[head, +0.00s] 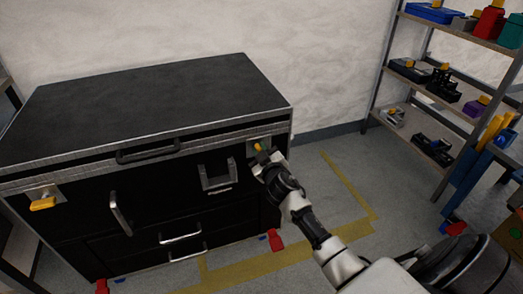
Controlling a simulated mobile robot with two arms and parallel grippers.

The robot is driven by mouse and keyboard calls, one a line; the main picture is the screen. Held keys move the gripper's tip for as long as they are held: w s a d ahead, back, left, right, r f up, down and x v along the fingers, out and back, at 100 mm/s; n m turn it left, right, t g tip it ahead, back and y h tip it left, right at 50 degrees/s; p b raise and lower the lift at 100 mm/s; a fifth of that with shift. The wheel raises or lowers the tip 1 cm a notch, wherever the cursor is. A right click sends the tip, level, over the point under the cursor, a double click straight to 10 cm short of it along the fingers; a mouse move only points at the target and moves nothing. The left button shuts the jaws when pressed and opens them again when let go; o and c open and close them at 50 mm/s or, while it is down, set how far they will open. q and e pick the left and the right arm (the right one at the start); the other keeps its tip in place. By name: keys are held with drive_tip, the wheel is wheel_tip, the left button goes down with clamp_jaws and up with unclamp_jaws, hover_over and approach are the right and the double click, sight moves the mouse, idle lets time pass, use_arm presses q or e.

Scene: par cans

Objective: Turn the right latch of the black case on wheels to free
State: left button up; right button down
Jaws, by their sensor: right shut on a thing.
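The black case on wheels (150,105) stands at the left, its lid down. Its right latch (260,148), a small yellow piece on a pale plate, is near the right end of the front. My right gripper (264,157) is at this latch and shut on it; the fingers hide part of it. The left latch (43,203), with a yellow handle lying about level, is at the front's left end. My left gripper is not in view.
The case front has a lid handle (150,150), a side handle (120,213) and drawers with handles. Red wheel pedals (274,240) show below. A shelf rack (440,95) with tools stands at the right. Yellow-taped floor (345,185) between is clear.

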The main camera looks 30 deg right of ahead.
drive_tip(key=shift+a+n, duration=0.1)
drive_tip(key=shift+n, duration=0.8)
drive_tip(key=n, duration=0.4)
drive_tip(key=shift+f+n, duration=0.15)
drive_tip(key=shift+n, duration=0.15)
drive_tip(key=n, duration=0.3)
drive_tip(key=shift+a+f, duration=0.1)
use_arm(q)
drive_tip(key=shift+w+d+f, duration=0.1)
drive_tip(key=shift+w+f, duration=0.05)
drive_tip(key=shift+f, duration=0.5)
use_arm(e)
drive_tip(key=shift+n, duration=1.3)
drive_tip(key=shift+f, duration=0.1)
drive_tip(key=c, duration=1.1)
unclamp_jaws()
